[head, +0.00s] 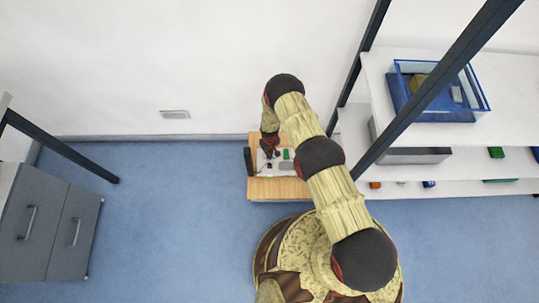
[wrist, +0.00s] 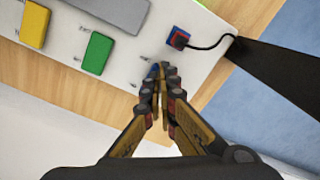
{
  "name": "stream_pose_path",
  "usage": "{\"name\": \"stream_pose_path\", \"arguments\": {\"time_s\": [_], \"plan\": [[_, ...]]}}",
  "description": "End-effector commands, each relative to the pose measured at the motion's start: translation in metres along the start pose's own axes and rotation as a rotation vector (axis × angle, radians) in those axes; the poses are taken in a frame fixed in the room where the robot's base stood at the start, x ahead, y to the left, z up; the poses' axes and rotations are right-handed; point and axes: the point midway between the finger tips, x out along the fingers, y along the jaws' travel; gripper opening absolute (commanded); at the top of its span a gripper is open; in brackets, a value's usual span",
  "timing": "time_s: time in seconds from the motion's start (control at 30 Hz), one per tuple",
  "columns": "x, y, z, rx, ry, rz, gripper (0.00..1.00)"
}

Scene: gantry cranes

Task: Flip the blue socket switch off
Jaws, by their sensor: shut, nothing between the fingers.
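A white board (wrist: 118,62) lies on a small wooden table (wrist: 58,72). A small blue square socket (wrist: 178,38) with a red part in it and a black cable sits near the board's right end in the wrist view. My gripper (wrist: 163,68) is shut and empty, its fingertips over the board just below and left of the socket. A small blue piece (wrist: 153,71) shows right at the left fingertip; it is partly hidden, and I cannot tell whether it is the switch, its position, or if the fingers touch it. In the head view, my gripper (head: 268,150) is above the board.
The board also carries a yellow block (wrist: 34,25), a green block (wrist: 97,52) and a grey plate (wrist: 118,12). A dark upright bar (wrist: 275,70) stands at the board's right end in the wrist view. White shelves (head: 440,160) stand right of the table, grey drawers (head: 45,225) far left.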

Motion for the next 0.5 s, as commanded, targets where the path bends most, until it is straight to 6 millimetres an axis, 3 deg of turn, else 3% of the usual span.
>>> {"name": "stream_pose_path", "arguments": {"time_s": [0.5], "plan": [[0.0075,0.0001,-0.0003,0.000,0.000,0.000,0.00]]}}
